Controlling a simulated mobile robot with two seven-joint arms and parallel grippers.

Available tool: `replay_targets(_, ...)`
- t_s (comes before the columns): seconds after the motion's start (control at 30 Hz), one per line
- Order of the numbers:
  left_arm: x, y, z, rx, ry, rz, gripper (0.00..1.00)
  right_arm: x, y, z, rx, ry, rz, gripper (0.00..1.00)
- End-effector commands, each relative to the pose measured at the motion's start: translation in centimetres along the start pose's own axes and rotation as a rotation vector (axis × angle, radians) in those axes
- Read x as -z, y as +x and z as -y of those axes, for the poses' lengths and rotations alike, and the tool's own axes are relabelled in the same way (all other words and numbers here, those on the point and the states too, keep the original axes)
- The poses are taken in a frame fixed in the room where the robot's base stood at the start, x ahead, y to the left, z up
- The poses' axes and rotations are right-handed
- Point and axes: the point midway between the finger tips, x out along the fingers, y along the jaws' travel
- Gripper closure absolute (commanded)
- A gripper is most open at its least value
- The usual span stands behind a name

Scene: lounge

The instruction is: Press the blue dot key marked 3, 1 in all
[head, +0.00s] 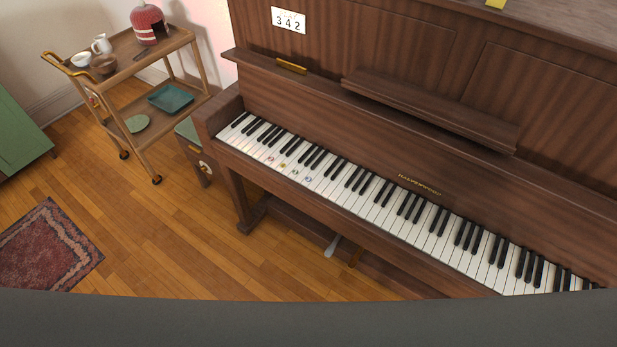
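The brown upright piano (420,140) stands with its keyboard (345,193) open and bare. A few white keys left of the middle carry small round dots. The rightmost dot (308,179) looks blue, another (270,160) looks reddish, and one between them (283,166) looks yellowish. The marks on the dots are too small to read. A white card (288,20) on the upper panel reads 3 4 2. Neither of my grippers is in view, and nothing touches the keys.
A wooden trolley (150,45) with a red pot (149,24), bowls and a teal tray (171,98) stands left of the piano. A music ledge (430,108) juts out above the keys. A patterned rug (45,250) lies on the open floor at left.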

Motion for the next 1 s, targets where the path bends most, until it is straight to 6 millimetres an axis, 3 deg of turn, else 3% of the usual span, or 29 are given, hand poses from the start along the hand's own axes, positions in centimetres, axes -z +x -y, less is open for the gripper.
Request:
replay_targets(0.03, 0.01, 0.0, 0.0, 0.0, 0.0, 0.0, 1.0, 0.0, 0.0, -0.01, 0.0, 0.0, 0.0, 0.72)
replay_targets(0.27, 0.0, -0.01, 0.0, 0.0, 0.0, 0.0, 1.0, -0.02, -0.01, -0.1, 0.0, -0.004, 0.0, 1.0)
replay_targets(1.0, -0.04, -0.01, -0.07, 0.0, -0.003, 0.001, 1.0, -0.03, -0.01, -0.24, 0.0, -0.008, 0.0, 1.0)
